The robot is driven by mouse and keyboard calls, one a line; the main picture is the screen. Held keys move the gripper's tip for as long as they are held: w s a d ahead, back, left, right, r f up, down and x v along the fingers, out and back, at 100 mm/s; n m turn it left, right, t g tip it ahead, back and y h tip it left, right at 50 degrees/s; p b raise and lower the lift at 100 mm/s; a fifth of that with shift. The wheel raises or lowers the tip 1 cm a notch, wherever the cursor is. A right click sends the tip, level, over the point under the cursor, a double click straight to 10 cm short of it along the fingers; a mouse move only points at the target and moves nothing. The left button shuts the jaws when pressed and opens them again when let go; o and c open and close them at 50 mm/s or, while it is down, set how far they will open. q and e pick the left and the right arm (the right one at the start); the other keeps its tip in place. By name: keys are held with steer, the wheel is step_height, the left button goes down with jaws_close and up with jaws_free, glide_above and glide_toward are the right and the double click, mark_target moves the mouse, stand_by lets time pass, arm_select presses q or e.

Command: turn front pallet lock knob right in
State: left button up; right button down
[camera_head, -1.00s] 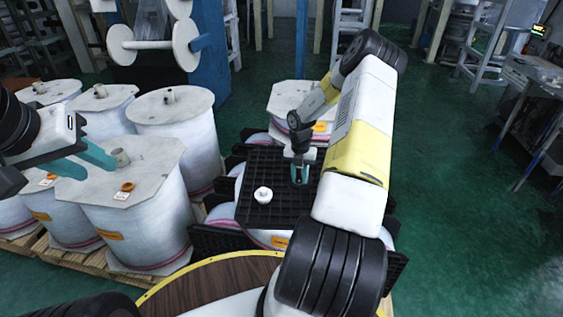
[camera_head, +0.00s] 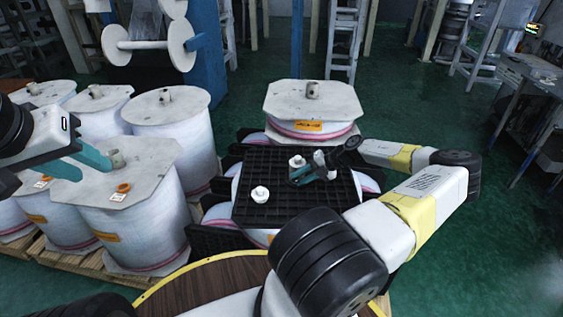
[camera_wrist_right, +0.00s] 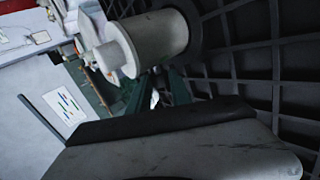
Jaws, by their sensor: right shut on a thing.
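A black gridded pallet plate (camera_head: 262,215) lies flat over the middle film rolls. It has two white lock knobs: a nearer left one (camera_head: 260,194) and a farther right one (camera_head: 297,161). My right gripper (camera_head: 300,176) is low over the plate and shut on the farther right knob. In the right wrist view the large white knob (camera_wrist_right: 120,55) stands just beyond the teal fingers (camera_wrist_right: 155,97); the exact contact is partly hidden. My left gripper (camera_head: 78,166) is open and empty above the near-left film roll.
Film rolls (camera_head: 135,215) with white end plates stand on a wooden pallet at left. Another roll (camera_head: 312,105) stands behind the plate. A round yellow-edged wooden top (camera_head: 200,288) is in front. The green floor (camera_head: 460,240) at right is clear.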

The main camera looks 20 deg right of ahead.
steer(key=shift+s+d+f+t+y, duration=0.1)
steer(key=shift+f+t+y, duration=0.2)
steer(key=shift+t+y, duration=0.45)
steer(key=shift+y, duration=0.35)
steer(key=c, duration=1.2)
jaws_free()
steer(key=v, duration=0.7)
steer(key=shift+s+d+r, duration=0.15)
steer(key=shift+d+r, duration=0.1)
steer(key=shift+d, duration=0.05)
